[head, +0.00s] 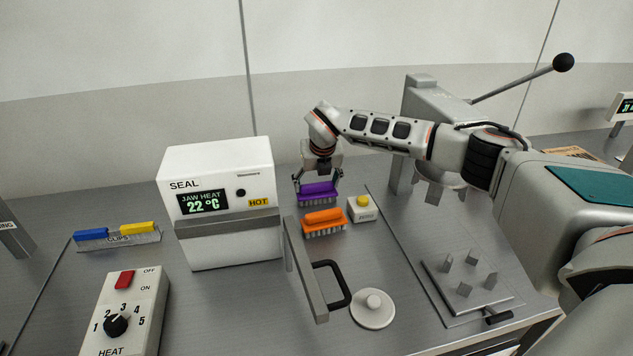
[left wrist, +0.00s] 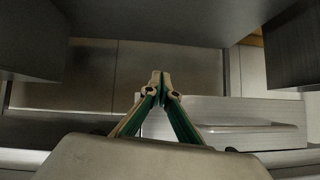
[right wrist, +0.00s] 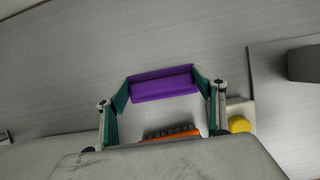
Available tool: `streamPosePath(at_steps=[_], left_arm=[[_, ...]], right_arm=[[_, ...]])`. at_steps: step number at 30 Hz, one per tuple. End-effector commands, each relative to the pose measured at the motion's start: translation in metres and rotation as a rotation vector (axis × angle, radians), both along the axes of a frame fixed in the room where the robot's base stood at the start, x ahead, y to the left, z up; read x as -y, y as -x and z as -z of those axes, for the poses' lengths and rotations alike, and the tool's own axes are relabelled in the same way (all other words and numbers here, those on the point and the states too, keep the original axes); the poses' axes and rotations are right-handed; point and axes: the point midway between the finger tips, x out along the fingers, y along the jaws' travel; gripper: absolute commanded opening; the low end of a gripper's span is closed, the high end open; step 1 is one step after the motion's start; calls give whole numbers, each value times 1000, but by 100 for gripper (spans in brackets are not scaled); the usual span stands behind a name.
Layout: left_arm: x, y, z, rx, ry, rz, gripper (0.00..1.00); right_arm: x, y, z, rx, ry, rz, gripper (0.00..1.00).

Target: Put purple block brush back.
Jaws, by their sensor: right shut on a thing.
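The purple block brush (head: 318,193) is between the fingers of my right gripper (head: 318,180), at the back of the metal table. In the right wrist view the purple block (right wrist: 163,84) spans between the two fingertips (right wrist: 163,88), which are shut on its ends. Its bristles point down in the head view; I cannot tell whether they touch the table. An orange block brush (head: 323,219) stands just in front of it. My left gripper shows only in the left wrist view (left wrist: 159,78), with its fingertips together and nothing visible between them.
A small white box with a yellow button (head: 362,208) stands right of the brushes. The white SEAL heater (head: 218,208) is to the left, with a black-handled bar (head: 311,285) in front. A round white lid (head: 372,309) and a pegged plate (head: 467,279) lie nearer the front.

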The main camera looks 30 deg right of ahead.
Motion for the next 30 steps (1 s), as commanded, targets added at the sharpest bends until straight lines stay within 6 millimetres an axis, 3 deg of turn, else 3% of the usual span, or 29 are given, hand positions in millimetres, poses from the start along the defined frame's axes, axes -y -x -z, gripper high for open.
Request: streamPosePath(at_steps=[9,10,12,23,30], left_arm=[[-1,1,4,-3,-1,-1,0],[-1,1,4,-2,-1,0,0],[0,1,3,-2,-2,3,0],[-2,2,1,0,-9,12,0],[-1,2,6,0,-6,9,0]], right_arm=[[0,0,3,2,0,0,38],[0,0,3,1,0,0,74],[0,0,2,1,0,0,86],[0,0,0,1,-1,0,86],[-2,10,-29,6,1,-1,86]])
